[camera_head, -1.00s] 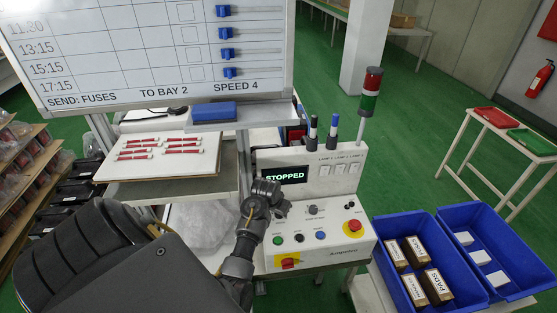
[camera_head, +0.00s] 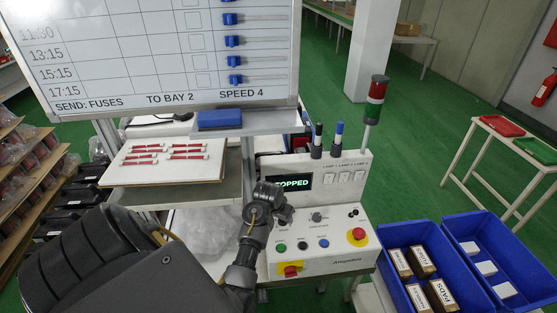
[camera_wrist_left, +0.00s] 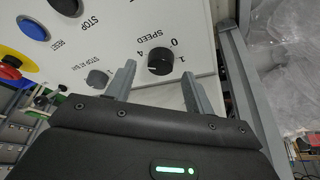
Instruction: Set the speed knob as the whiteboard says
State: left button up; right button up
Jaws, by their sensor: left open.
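The whiteboard (camera_head: 170,50) at the top left of the head view reads "SEND: FUSES", "TO BAY 2" and "SPEED 4". The console (camera_head: 340,262) stands below it, and its display (camera_head: 300,181) reads "STOPPED", partly covered. My left gripper (camera_head: 280,207) is in front of the console's left part and hides the speed knob in the head view. In the left wrist view the black speed knob (camera_wrist_left: 160,61), with marks 0, 1 and 4 around it, lies between and just beyond the open fingertips (camera_wrist_left: 158,73). I cannot tell whether they touch it. My right gripper is out of view.
Another knob, stop at bay (camera_head: 316,216), sits right of my gripper. Nearby are green, black and blue buttons, a red stop button (camera_head: 358,235) and a red switch (camera_head: 290,271). A tray of fuses (camera_head: 125,172) stands left, blue crates (camera_head: 385,236) right.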

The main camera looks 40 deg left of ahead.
pick_arm(q)
jog(key=v, duration=0.8)
jog(key=shift+s+r, duration=0.2)
jog(key=shift+r, duration=0.2)
